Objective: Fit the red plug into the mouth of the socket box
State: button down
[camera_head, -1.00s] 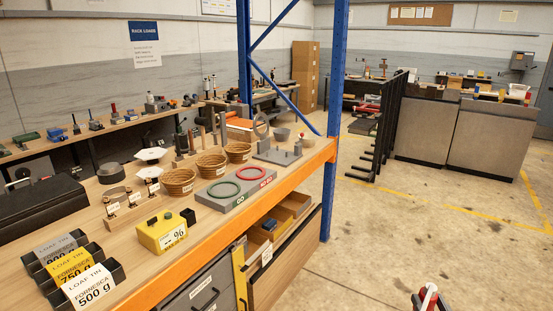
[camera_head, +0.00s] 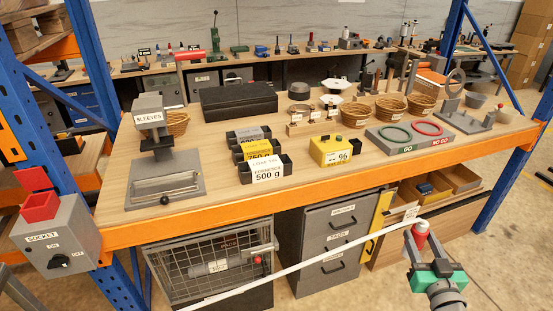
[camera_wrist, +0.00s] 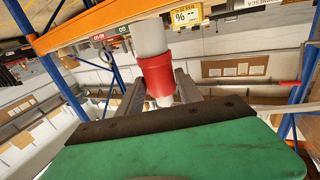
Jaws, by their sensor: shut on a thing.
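The red plug (camera_head: 421,231) stands upright between the fingers of my gripper (camera_head: 424,246), at the lower right of the head view. In the wrist view the red plug (camera_wrist: 157,76) has a pale grey cylindrical end, and grey fingers close on it from both sides. The grey socket box (camera_head: 57,240) is at the far left of the head view, on the blue rack post. Its red square mouth (camera_head: 41,206) faces upward, with a red lid raised behind it. My gripper is far to the right of the box, in front of the bench.
The bench's orange front beam (camera_head: 230,201) lies between plug and box. Below are a wire cage (camera_head: 215,266) and grey drawers (camera_head: 335,240).

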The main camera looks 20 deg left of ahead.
aim_at(46, 213)
jog(key=u, duration=0.4)
jog(key=i, duration=1.2)
jog(key=u, duration=4.4)
jog(key=i, duration=0.3)
jog(key=z, duration=0.15)
